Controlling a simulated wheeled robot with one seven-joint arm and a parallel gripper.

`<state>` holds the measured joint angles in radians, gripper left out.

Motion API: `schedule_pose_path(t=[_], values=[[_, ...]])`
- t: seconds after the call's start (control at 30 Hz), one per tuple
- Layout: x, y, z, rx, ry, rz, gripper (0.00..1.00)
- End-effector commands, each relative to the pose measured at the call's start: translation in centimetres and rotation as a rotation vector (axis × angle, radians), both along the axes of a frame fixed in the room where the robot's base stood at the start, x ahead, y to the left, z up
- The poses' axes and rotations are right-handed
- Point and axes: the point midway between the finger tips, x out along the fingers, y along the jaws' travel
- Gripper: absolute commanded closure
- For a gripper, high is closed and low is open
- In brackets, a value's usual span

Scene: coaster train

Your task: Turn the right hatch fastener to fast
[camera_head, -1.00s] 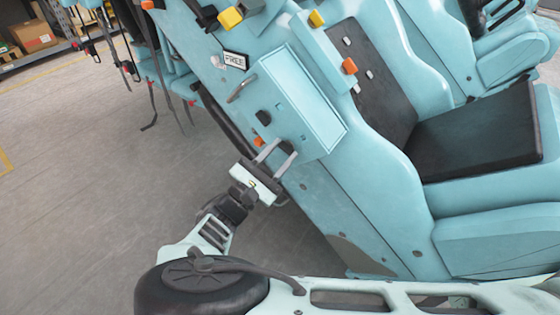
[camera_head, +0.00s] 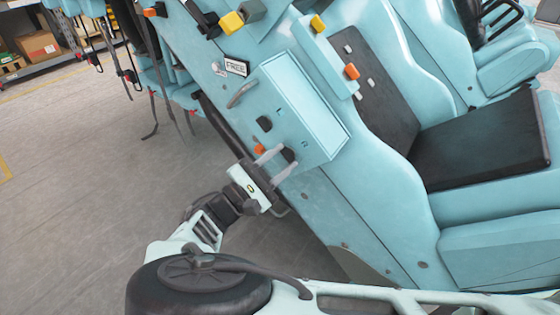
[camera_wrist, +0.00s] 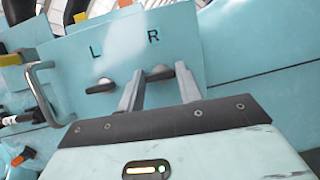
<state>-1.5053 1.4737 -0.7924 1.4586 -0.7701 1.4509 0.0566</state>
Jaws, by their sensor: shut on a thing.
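The light blue hatch panel (camera_head: 325,112) carries two dark fasteners. In the wrist view it bears the letters L and R. The right fastener (camera_wrist: 159,73) lies under the R, between my fingertips, which hide part of it. It also shows in the head view (camera_head: 289,154). My gripper (camera_wrist: 158,78) is shut on it, with one finger on each side; it also shows in the head view (camera_head: 288,156). The left fastener (camera_wrist: 101,86) lies under the L, its handle roughly level in the wrist view. The right fastener's exact angle is hard to tell.
A bent metal handle (camera_head: 241,95) sits beside the panel, left of the left fastener. A sign reading FREE (camera_head: 235,67) is above it. Seats with dark cushions (camera_head: 480,133) fill the right. Open grey floor (camera_head: 85,170) lies at left.

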Motion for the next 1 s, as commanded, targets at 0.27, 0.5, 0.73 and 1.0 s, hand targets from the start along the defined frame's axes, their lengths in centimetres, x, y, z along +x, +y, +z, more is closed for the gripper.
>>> schedule_pose_path(t=[0.27,0.5,0.73,1.0], values=[[0.0,0.1,-0.1,0.001,0.003,0.003,0.44],[0.0,0.0,0.0,0.000,0.002,0.002,0.44],[-0.3,0.5,-0.2,0.000,0.001,0.003,0.44],[-3.0,4.2,-1.8,0.001,0.001,0.006,0.44]])
